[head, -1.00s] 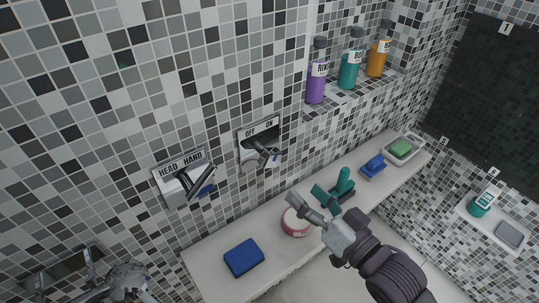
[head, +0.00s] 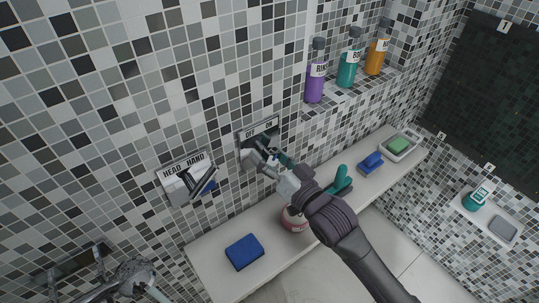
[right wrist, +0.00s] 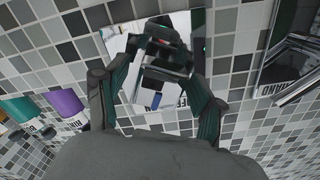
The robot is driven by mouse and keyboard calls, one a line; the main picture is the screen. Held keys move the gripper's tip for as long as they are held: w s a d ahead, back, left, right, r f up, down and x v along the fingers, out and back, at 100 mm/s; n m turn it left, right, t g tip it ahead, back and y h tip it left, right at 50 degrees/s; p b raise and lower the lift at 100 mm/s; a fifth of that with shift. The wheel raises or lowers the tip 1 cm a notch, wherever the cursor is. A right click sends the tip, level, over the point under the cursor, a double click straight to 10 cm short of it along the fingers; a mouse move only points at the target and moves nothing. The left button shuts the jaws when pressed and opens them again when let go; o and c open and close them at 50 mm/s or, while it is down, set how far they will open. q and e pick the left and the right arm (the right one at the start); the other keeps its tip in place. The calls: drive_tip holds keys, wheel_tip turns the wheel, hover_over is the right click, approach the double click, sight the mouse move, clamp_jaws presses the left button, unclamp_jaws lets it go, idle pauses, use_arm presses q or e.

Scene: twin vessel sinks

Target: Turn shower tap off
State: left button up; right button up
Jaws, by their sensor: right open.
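The shower tap with the OFF/ON label (head: 262,127) is mounted on the tiled wall, left of the bottle niche. My right gripper (head: 264,157) is at the tap and covers most of its lever in the head view. In the right wrist view, the open fingers of my right gripper (right wrist: 165,65) stand on either side of the tap's dark lever (right wrist: 167,52), in front of its shiny plate. I cannot tell whether a finger touches the lever. My left gripper is not in view.
A HEAD/HAND lever (head: 186,178) is on the wall left of the tap. A ledge below holds a blue sponge (head: 244,252), a pink tub (head: 294,219) and a teal item (head: 341,181). Purple (head: 315,78), teal (head: 348,68) and orange (head: 377,55) bottles stand in the niche.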

drive_tip(key=c, duration=1.2)
drive_tip(key=shift+o, duration=0.2)
drive_tip(key=shift+r+n+p, duration=0.15)
drive_tip(key=shift+n+p, duration=0.4)
drive_tip(key=shift+n, duration=1.25)
drive_tip(key=shift+n+p, duration=0.4)
drive_tip(key=shift+n, duration=0.6)
drive_tip(key=o, duration=1.2)
drive_tip(key=shift+c, duration=0.2)
